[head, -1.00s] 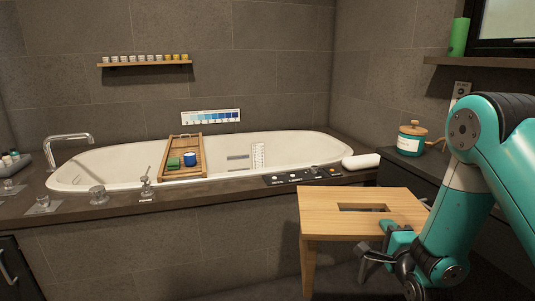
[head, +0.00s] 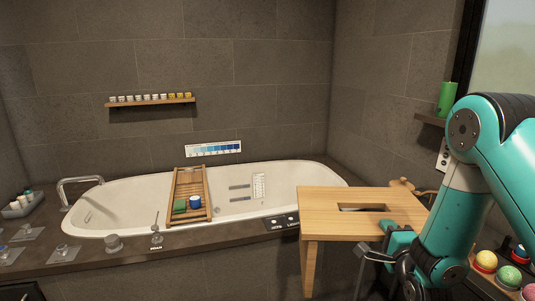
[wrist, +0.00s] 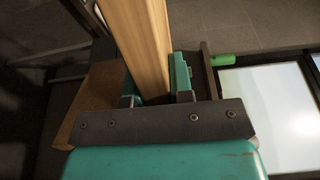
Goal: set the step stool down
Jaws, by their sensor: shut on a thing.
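The step stool (head: 325,214) is light wood with a slot in its flat top. It is at the right of centre in the head view, in front of the bathtub. Its top looks roughly level, and a leg runs down out of the frame. My gripper (head: 382,258) is shut on the stool at its near right side. In the wrist view a wooden bar of the stool (wrist: 142,40) stands between the two fingers of my gripper (wrist: 156,88). The lower ends of the legs are hidden, so I cannot tell whether they touch the floor.
The white bathtub (head: 125,205) in its dark surround fills the middle, with a wooden caddy (head: 187,213) across it. A wall shelf of small jars (head: 150,101) hangs behind. A green cylinder (head: 447,98) stands on a right ledge. Coloured balls (head: 486,261) lie at lower right.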

